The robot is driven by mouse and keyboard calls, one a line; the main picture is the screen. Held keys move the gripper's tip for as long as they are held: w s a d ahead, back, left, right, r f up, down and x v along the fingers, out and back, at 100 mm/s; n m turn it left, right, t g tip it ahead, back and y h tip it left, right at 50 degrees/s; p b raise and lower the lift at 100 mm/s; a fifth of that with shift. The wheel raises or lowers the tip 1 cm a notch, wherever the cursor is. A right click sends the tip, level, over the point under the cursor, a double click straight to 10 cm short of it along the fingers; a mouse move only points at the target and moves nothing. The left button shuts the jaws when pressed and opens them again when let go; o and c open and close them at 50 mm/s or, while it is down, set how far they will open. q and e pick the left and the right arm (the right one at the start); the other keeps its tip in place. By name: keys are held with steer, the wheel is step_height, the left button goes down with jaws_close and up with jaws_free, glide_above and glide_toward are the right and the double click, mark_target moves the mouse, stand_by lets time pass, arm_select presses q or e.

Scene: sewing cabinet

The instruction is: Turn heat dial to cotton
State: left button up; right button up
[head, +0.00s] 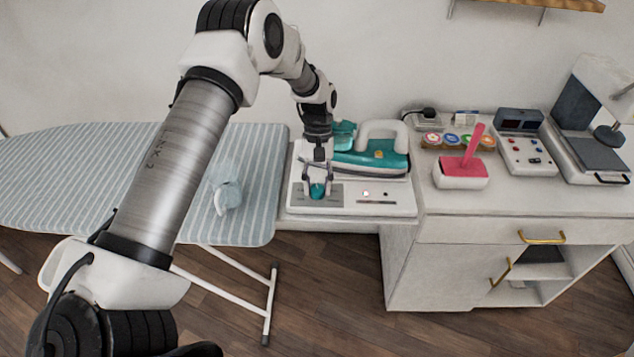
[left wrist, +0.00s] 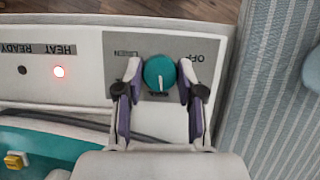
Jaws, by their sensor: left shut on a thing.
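The teal heat dial (head: 318,190) sits on a grey panel (left wrist: 205,48) at the front left of the white iron station (head: 345,208). My left gripper (head: 317,192) reaches down over it and is shut on the dial, one finger on each side. In the left wrist view the dial (left wrist: 159,72) has a short white mark pointing toward the bottom of the picture. Upside-down labels there show OFF at upper right and what looks like LINEN at upper left; the lower label is partly hidden. My right gripper is not in view.
The teal and white iron (head: 370,155) rests behind the dial. A striped ironing board (head: 262,150) stands left; a pink-handled object (head: 460,172) and a control box (head: 527,155) stand right.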

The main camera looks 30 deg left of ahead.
arm_select(q)
steer(key=m, duration=0.1)
steer(key=m+y, duration=0.1)
steer(key=m, duration=0.1)
steer(key=shift+s+d+f+m+g, duration=0.1)
steer(key=shift+d+m+g, duration=0.05)
steer(key=shift+m+g, duration=0.15)
steer(key=m+y+p, duration=0.1)
steer(key=m, duration=0.2)
steer(key=shift+m+y, duration=0.3)
steer(key=shift+y, duration=0.1)
steer(key=m+y+p, duration=0.1)
steer(key=m+y, duration=0.1)
steer(key=m, duration=0.4)
steer(key=shift+d, duration=0.15)
steer(key=shift+m+y, duration=0.3)
steer(key=o, duration=1.1)
steer(key=shift+o, duration=0.2)
